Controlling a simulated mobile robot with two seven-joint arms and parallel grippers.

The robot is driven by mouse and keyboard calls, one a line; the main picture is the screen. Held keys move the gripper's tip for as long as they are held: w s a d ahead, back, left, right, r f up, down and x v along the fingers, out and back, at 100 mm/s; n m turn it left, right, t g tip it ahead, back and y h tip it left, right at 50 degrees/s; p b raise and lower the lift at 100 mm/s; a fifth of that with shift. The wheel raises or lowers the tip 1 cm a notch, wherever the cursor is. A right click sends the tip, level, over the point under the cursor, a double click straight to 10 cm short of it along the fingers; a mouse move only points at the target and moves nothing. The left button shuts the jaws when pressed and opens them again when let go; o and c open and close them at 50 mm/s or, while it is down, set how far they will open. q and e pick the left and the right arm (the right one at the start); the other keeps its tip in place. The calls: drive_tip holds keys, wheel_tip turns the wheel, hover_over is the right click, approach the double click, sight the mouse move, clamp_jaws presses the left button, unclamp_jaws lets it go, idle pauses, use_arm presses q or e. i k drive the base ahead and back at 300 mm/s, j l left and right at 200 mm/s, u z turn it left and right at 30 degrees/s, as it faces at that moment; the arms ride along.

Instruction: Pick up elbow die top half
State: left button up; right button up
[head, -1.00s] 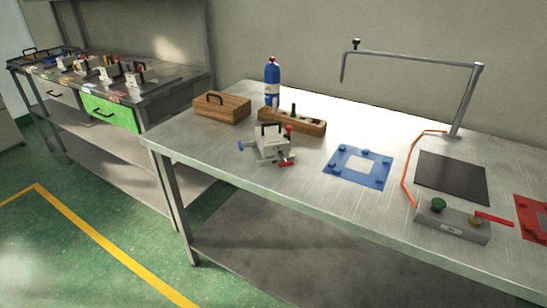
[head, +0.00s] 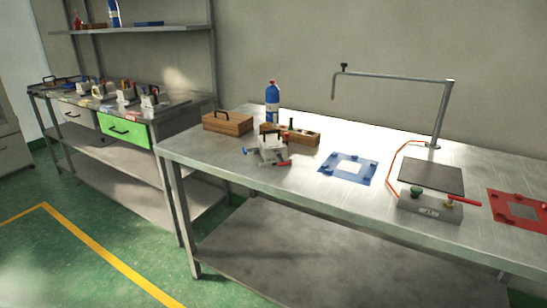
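A metal die block (head: 270,150) with a black handle on top and red and blue clamp handles at its sides stands on the near worktable, left of the blue mat. I cannot tell from here whether it is the elbow die, and no seam between halves shows clearly. Several similar small dies (head: 124,97) with coloured handles stand on the far left bench, too small to tell apart. Neither of my grippers is in view.
On the worktable (head: 225,158) are a wooden box (head: 228,123), a wooden tool block (head: 302,137), a blue bottle (head: 272,101), a blue mat (head: 333,174), a grey control box (head: 428,207) and a red mat (head: 500,206). A bent pipe stand (head: 441,110) rises at the back. Green floor lies in front.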

sight(271, 145)
drive_tip(key=z, duration=0.65)
drive_tip(key=i+j+z, duration=0.15)
drive_tip(key=j+z, duration=0.25)
drive_tip(key=i+j+z, duration=0.1)
drive_tip(key=j+z, duration=0.65)
drive_tip(key=j, duration=1.5)
drive_tip(key=i+z, duration=0.05)
